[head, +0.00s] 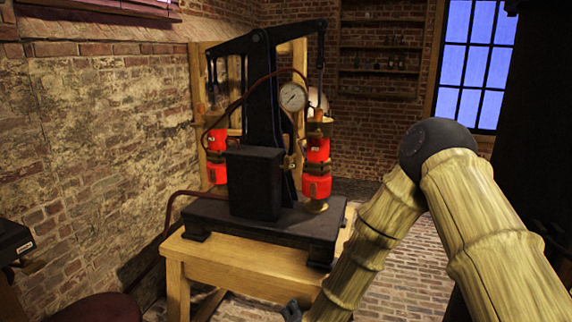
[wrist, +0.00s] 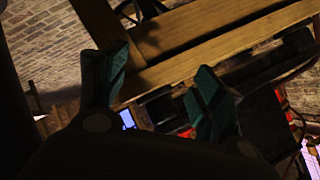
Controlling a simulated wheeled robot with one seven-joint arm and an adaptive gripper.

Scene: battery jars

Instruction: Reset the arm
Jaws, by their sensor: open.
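My arm shows in the head view as two bamboo-like links (head: 480,225) joined at a dark elbow, on the right side. The lower link runs down to the bottom edge, where a small dark part of my gripper (head: 291,311) just shows in front of the wooden table. In the wrist view my gripper (wrist: 155,95) has two green-padded fingers set well apart. It is open, and nothing shows between the fingers but the background.
A black machine (head: 255,185) with red cylinders (head: 317,168) and a gauge (head: 293,97) stands on a wooden table (head: 225,262). A brick wall (head: 95,140) is at left. Brick floor (head: 405,270) shows beyond my arm. A dark object (head: 12,240) is at the left edge.

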